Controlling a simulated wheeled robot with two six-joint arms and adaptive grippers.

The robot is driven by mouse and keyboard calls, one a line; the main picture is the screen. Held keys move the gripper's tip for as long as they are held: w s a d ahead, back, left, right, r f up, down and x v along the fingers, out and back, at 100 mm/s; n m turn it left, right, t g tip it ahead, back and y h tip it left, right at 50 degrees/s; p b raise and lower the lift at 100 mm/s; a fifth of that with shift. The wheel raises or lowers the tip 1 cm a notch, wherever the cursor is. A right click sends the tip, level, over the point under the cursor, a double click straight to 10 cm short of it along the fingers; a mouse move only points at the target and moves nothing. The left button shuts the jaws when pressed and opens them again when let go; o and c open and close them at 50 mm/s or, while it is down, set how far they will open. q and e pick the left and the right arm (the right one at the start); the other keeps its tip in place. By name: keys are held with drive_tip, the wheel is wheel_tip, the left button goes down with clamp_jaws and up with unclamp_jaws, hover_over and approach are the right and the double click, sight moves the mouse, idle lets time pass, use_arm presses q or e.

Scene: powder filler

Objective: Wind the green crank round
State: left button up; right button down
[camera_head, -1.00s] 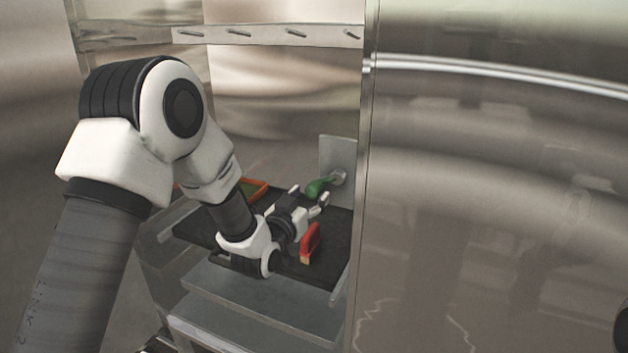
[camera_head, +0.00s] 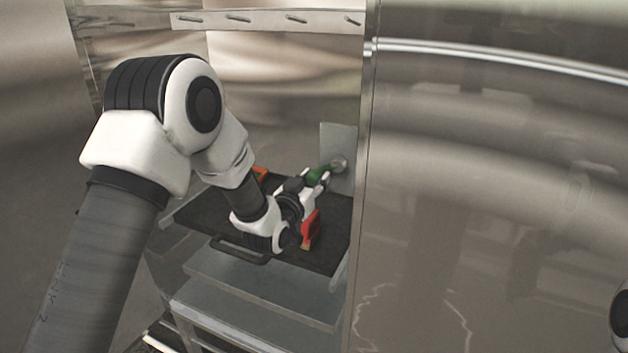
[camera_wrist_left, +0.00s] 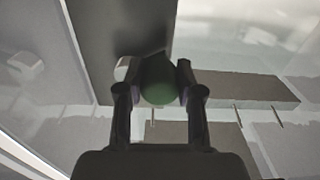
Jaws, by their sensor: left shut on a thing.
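The green crank (camera_head: 320,174) sticks out from a metal hub on a grey upright plate (camera_head: 338,143) at the back right of the dark shelf. My left gripper (camera_head: 316,180) is at the crank. In the left wrist view the crank's rounded green end (camera_wrist_left: 158,82) sits between the two fingers of the left gripper (camera_wrist_left: 158,92), which are shut on it. The rest of the crank is hidden behind that end in the wrist view. My right gripper is not in view.
A red block-like piece (camera_head: 310,229) stands on the dark shelf (camera_head: 200,212) close beside my left wrist. An orange-edged item (camera_head: 260,174) lies behind the arm. A tall metal panel (camera_head: 490,200) closes off the right side.

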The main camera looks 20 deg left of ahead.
use_arm(q)
drive_tip(key=f+n+b, duration=0.1)
drive_tip(key=n+b, duration=0.1)
drive_tip(key=b, duration=0.1)
drive_tip(key=d+n+b, duration=0.1)
drive_tip(key=n+b, duration=0.1)
drive_tip(key=b, duration=0.1)
drive_tip(key=shift+d+f+n, duration=0.15)
drive_tip(key=shift+f+n, duration=0.15)
drive_tip(key=shift+f, duration=0.1)
drive_tip(key=shift+d+f+n+b, duration=0.1)
drive_tip(key=shift+d+n+b, duration=0.3)
drive_tip(key=shift+n+b, duration=0.65)
drive_tip(key=shift+d+f+n+b, duration=0.1)
drive_tip(key=shift+d+n+b, duration=0.45)
drive_tip(key=shift+n, duration=0.7)
drive_tip(key=shift+a, duration=0.1)
drive_tip(key=o, duration=1.2)
drive_tip(key=s, duration=1.2)
drive_tip(key=shift+a, duration=0.2)
